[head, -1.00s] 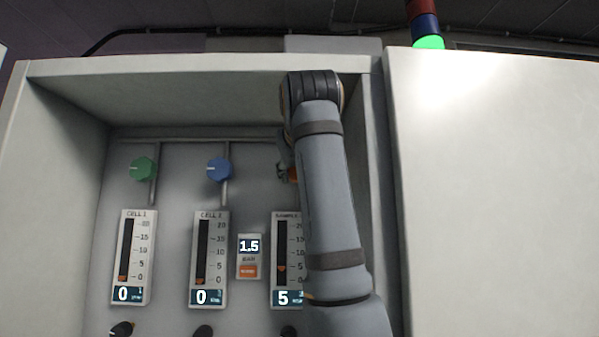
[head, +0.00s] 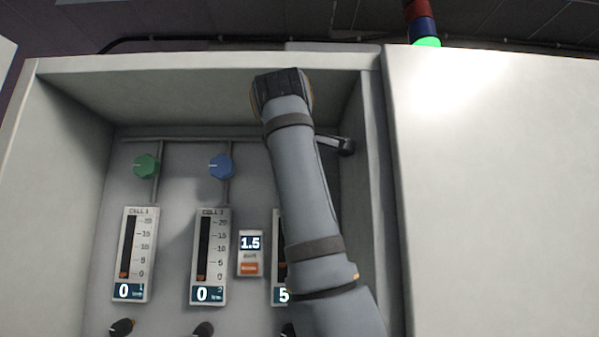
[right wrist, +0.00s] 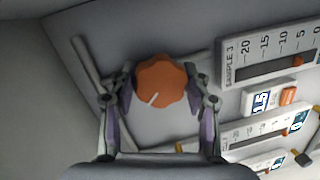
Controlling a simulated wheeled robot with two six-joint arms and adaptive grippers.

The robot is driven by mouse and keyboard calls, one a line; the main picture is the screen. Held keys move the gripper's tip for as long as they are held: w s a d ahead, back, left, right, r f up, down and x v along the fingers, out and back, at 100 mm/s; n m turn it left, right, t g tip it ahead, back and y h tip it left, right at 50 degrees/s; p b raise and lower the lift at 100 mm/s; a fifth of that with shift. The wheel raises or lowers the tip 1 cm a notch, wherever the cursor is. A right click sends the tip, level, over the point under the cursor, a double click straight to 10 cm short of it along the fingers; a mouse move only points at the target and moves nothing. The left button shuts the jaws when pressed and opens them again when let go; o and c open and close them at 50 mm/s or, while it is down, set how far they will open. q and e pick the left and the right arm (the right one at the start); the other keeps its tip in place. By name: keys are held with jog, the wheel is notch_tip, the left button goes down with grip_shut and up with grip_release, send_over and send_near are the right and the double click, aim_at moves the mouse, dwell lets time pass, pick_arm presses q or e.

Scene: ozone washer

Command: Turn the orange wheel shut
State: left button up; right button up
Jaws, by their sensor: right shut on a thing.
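The orange wheel (right wrist: 165,80) is a lobed knob with a white mark pointing to the lower left in the right wrist view. My right gripper (right wrist: 159,76) has one finger on each side of the wheel and is shut on it. In the head view my right arm hides the wheel and most of the gripper. The Sample 3 gauge (right wrist: 270,53) shows in the right wrist view. Its display (head: 284,296) in the head view reads 5, and the rest of it is mostly covered by my arm. My left gripper is not in view.
A green knob (head: 146,166) and a blue knob (head: 221,166) sit to the left, above gauges (head: 135,255) (head: 209,257) reading 0. A small panel (head: 250,253) reads 1.5. The recess has a side wall (head: 372,200) close to the right of my arm.

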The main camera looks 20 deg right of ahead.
jog(key=n+b, duration=0.1)
jog(key=n, duration=0.1)
jog(key=n+h, duration=0.1)
jog(key=n, duration=0.1)
jog(key=shift+w+f+b, duration=0.1)
jog(key=shift+f+b, duration=0.25)
jog(key=shift+f, duration=0.05)
jog(key=shift+r+n+t+h+b, duration=0.1)
jog(key=shift+n+t+h+b, duration=0.25)
jog(key=shift+n+b, duration=1.4)
jog(key=shift+n+p, duration=0.7)
jog(key=shift+n, duration=0.15)
jog(key=o, duration=1.2)
jog(key=shift+r, duration=0.15)
jog(key=shift+c, duration=0.2)
jog(key=shift+t, duration=0.25)
jog(key=v, duration=0.7)
jog(key=shift+s, duration=0.3)
jog(key=shift+w+a, duration=0.1)
